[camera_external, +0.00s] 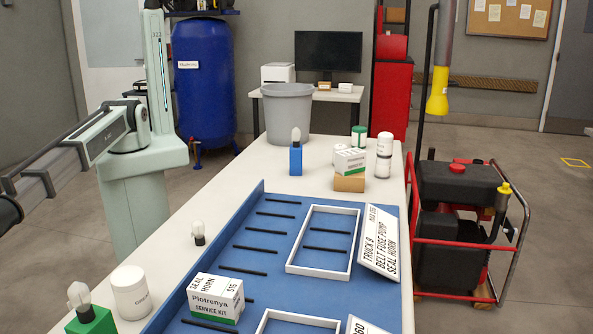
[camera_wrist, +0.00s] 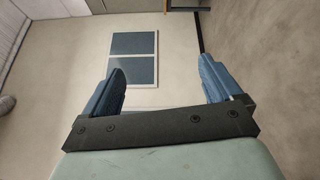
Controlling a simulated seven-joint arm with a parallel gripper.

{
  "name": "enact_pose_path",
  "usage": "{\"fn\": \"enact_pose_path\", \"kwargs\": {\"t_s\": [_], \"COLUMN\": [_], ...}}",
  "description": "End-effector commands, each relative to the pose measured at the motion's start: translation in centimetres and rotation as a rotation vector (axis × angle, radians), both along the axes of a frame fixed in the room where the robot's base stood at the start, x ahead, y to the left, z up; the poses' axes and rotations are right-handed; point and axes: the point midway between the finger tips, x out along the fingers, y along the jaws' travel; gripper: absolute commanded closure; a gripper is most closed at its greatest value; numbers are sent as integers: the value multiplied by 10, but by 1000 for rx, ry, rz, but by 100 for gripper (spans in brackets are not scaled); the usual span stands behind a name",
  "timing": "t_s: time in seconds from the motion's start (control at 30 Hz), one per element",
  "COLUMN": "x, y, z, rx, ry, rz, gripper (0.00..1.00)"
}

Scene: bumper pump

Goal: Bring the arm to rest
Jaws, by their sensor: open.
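My gripper (camera_wrist: 161,76) is open in the wrist view, its two blue fingers wide apart with nothing between them. Beyond the fingers are a pale surface and a white-framed panel with two dark panes (camera_wrist: 134,58); no tabletop objects show there. The gripper itself is out of that view.
The white table (camera_external: 180,232) holds a blue ribbed tray (camera_external: 262,222) with a white frame (camera_external: 289,268) and a Plotrenya box (camera_external: 216,297).

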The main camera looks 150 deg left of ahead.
Motion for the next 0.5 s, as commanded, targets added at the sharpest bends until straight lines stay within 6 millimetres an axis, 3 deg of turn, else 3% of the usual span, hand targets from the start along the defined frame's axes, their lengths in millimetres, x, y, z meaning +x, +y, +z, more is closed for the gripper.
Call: {"fn": "enact_pose_path", "kwargs": {"t_s": [0.27, 0.5], "x": [-8, -12], "y": [31, 84], "z": [-66, -142], "rx": [127, 285], "ry": [-6, -19], "rz": [11, 35], "gripper": [8, 8]}}
